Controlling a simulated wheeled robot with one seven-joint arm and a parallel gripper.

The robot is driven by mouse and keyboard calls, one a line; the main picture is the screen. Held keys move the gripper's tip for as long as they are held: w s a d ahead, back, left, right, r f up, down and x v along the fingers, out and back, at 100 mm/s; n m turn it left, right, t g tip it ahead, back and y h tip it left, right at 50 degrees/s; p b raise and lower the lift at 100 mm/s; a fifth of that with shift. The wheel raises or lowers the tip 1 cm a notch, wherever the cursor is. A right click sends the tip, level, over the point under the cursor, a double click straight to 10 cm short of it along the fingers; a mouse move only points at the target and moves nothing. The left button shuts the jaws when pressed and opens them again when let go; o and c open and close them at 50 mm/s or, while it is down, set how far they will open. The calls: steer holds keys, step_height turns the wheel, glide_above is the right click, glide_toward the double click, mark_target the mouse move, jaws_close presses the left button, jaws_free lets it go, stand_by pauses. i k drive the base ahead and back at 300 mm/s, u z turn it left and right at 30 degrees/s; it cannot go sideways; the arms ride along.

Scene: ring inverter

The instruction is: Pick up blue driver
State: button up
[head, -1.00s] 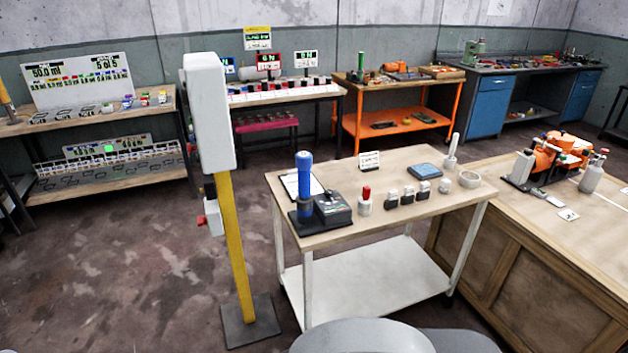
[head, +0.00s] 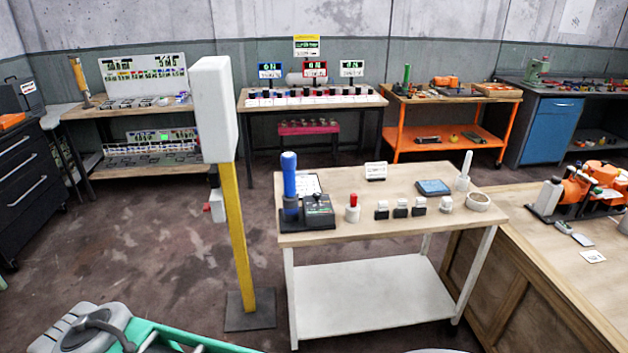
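The blue driver (head: 289,178) stands upright at the left end of a small wooden-topped table (head: 340,222). Its blue handle points up, and its lower end sits in a dark holder beside a dark box-shaped unit (head: 318,211). The driver stands clear of any hand or tool. My gripper is not in view.
A yellow post with a white box (head: 215,110) stands just left of the table. A red-topped piece (head: 352,208) and several small blocks lie right of the driver. A larger wooden bench (head: 540,240) is at right. A teal and grey object (head: 130,335) fills the lower left. Floor is open at left.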

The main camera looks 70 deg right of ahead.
mark_target(288, 159)
steer(key=z, duration=1)
steer(key=i, duration=0.95)
